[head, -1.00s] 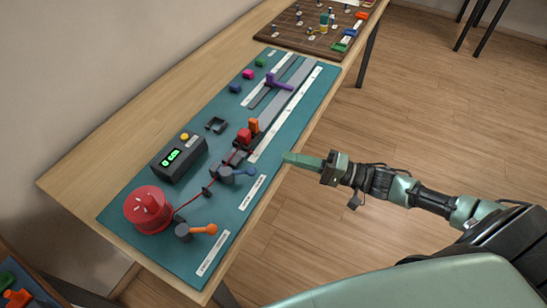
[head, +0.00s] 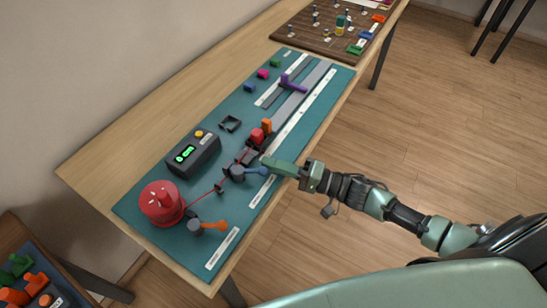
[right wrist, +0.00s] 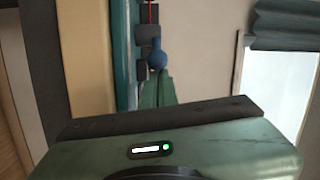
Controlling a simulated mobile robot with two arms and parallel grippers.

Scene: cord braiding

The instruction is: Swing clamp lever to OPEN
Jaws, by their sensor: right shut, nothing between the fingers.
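A lever with a blue arm (head: 250,172) and dark round hub stands on the teal board (head: 225,108), beside the red cord. A lever with an orange arm (head: 215,225) is nearer the red spool (head: 161,203). I cannot read which is the clamp lever. My right gripper (head: 268,162) is shut and empty, its green fingertips at the outer end of the blue lever. In the right wrist view, the lever's blue knob (right wrist: 158,58) lies just beyond the fingertips (right wrist: 158,80). I cannot tell whether they touch. My left gripper is out of view.
A black box with a green display (head: 193,153) stands behind the cord line. Red and orange blocks (head: 261,131) and a purple T-handle (head: 292,83) are further along the board. A brown pegboard (head: 335,32) is at the far end. Floor is open to the right.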

